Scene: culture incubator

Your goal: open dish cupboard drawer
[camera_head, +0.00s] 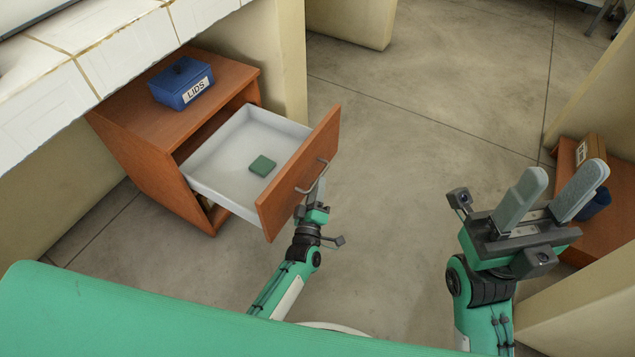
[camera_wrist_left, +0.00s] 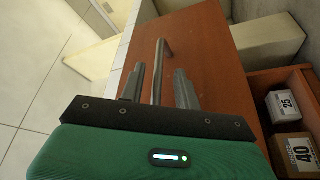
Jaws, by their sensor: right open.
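The wooden dish cupboard (camera_head: 150,137) stands at left, and its drawer (camera_head: 228,151) is pulled well out, showing a white interior. A small green square item (camera_head: 262,166) lies inside. The drawer's wooden front (camera_head: 300,178) carries a metal bar handle (camera_head: 312,178). My left gripper (camera_head: 318,190) is at this handle. In the left wrist view the handle (camera_wrist_left: 161,65) runs between the two fingers of my left gripper (camera_wrist_left: 160,85), with gaps visible on both sides, so it is open around the bar. My right gripper (camera_head: 562,185) is open and empty, away at right.
A blue box labelled LIDS (camera_head: 181,83) sits on the cupboard top. A white-tiled counter (camera_head: 90,55) overhangs at upper left. Another wooden unit (camera_head: 612,212) with a labelled box (camera_head: 590,150) stands at right. Bare floor (camera_head: 420,110) lies between. The left wrist view shows boxes marked 25 (camera_wrist_left: 284,107) and 40 (camera_wrist_left: 296,154).

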